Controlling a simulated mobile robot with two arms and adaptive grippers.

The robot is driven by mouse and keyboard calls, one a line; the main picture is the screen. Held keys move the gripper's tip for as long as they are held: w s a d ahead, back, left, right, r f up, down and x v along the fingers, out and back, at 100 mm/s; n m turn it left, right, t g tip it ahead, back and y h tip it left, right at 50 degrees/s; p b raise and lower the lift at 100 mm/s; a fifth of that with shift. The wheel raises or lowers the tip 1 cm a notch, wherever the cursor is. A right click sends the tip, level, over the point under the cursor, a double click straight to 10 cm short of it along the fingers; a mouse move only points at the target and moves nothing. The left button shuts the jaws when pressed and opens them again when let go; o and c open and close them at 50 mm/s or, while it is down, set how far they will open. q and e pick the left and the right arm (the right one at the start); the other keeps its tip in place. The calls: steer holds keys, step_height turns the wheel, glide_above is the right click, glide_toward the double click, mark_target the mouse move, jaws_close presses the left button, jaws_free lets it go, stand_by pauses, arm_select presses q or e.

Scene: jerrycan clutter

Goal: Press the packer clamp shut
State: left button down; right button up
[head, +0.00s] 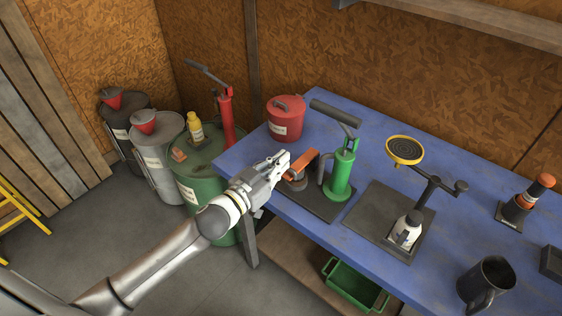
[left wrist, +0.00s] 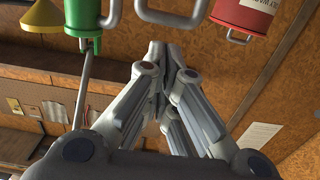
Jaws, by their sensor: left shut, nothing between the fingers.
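What looks like the packer clamp is a low grey device with an orange lever (head: 303,161), standing on a dark plate (head: 322,207) near the left edge of the blue table. The orange lever slants up to the right. A green hand pump (head: 341,172) with a dark handle stands just right of it; its green body also shows in the left wrist view (left wrist: 84,18). My left gripper (head: 284,158) is shut and empty, its tips at the lever's left side. I cannot tell whether they touch. In the left wrist view its fingertips (left wrist: 166,50) are together. My right gripper is not in view.
A red can (head: 286,118) stands behind the clamp. Drums, including a green one (head: 203,170), stand left of the table. A green crate (head: 354,284) is below.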

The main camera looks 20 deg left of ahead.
arm_select(q)
steer(key=r+b+v, duration=0.1)
steer(key=r+v, duration=0.1)
steer(key=v, duration=0.8)
steer(key=shift+r+b, duration=0.3)
steer(key=shift+b, duration=0.05)
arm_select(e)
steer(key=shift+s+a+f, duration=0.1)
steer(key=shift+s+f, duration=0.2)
